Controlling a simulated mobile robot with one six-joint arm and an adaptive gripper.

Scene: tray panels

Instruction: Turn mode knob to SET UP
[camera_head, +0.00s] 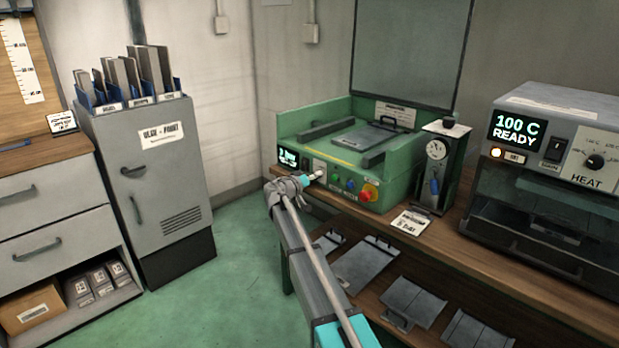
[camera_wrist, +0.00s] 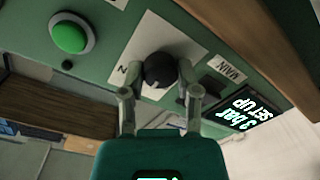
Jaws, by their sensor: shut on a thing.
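The black round mode knob (camera_wrist: 160,70) sits on a white plate (camera_wrist: 142,35) on the front of the green press (camera_head: 318,125). My gripper (camera_wrist: 161,92) is shut on the knob, one fingertip on each side, in the wrist view. In the head view my gripper (camera_head: 313,178) is at the panel's left part and hides the knob. The small display (camera_wrist: 242,115) beside it reads "3 bar SET UP" in the wrist view. Most lettering on the white plate is hidden, and I cannot tell where the knob's pointer aims.
A green button (camera_wrist: 70,35) is beside the plate. A red knob (camera_head: 368,192) is farther right on the panel. A gauge stand (camera_head: 440,160) and a heater reading "100 C READY" (camera_head: 516,130) stand right on the wooden bench. A grey cabinet (camera_head: 150,190) stands left, with open floor between.

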